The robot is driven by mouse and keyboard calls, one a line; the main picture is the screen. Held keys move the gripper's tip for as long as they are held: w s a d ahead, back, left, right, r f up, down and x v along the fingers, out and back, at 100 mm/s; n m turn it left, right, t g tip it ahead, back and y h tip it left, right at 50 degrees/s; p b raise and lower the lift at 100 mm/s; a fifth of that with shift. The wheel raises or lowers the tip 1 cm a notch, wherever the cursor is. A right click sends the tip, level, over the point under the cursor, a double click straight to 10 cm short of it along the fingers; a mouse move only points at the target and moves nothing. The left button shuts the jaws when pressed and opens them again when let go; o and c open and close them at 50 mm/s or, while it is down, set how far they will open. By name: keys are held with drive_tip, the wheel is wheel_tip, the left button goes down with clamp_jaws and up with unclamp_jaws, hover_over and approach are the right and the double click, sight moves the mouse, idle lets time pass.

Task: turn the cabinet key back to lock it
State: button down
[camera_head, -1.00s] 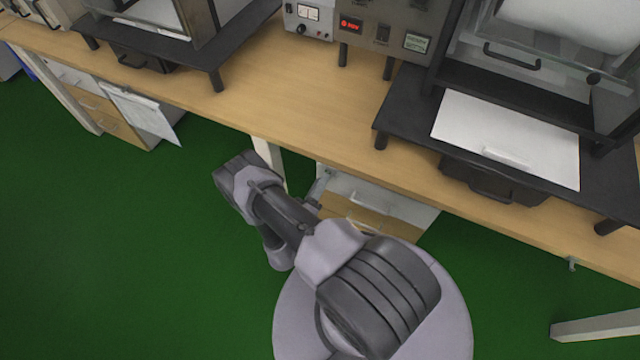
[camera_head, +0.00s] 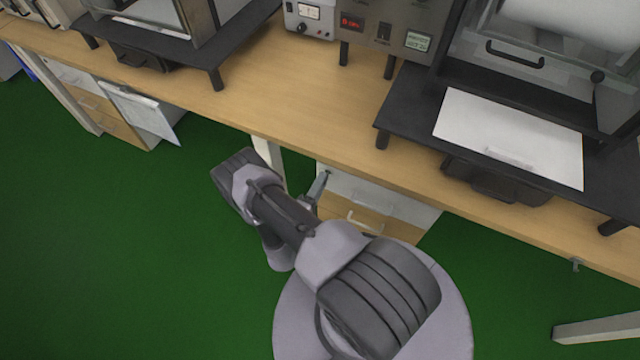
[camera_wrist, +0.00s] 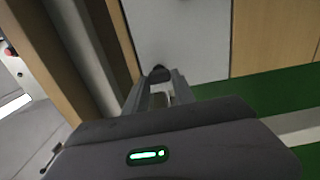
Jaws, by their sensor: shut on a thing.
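The cabinet (camera_head: 422,214) stands under the bench, with a white top part and wooden drawer fronts. In the wrist view its white front panel (camera_wrist: 185,35) is upper centre, beside wooden panels. The key (camera_wrist: 158,74) shows as a small dark head against the lower part of that panel, between my fingertips. My gripper (camera_wrist: 158,84) is shut on the key. The key's shaft and the lock are hidden, so I cannot tell the key's exact angle. In the head view, my gripper (camera_head: 318,187) is at the cabinet's left front, partly hidden by my arm.
The wooden bench top (camera_head: 300,110) runs above the cabinet. A bench leg (camera_head: 268,152) stands just left of my gripper. Another drawer cabinet (camera_head: 103,118) is farther left. Black machine stands (camera_head: 400,110) sit on the bench. The green floor (camera_head: 100,250) is clear at left.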

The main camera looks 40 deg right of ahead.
idle(0.3)
drive_tip(key=c, duration=1)
unclamp_jaws()
drive_tip(key=shift+c, duration=0.2)
drive_tip(key=p+v, duration=0.3)
drive_tip(key=v, duration=1.4)
drive_tip(key=shift+a, duration=0.2)
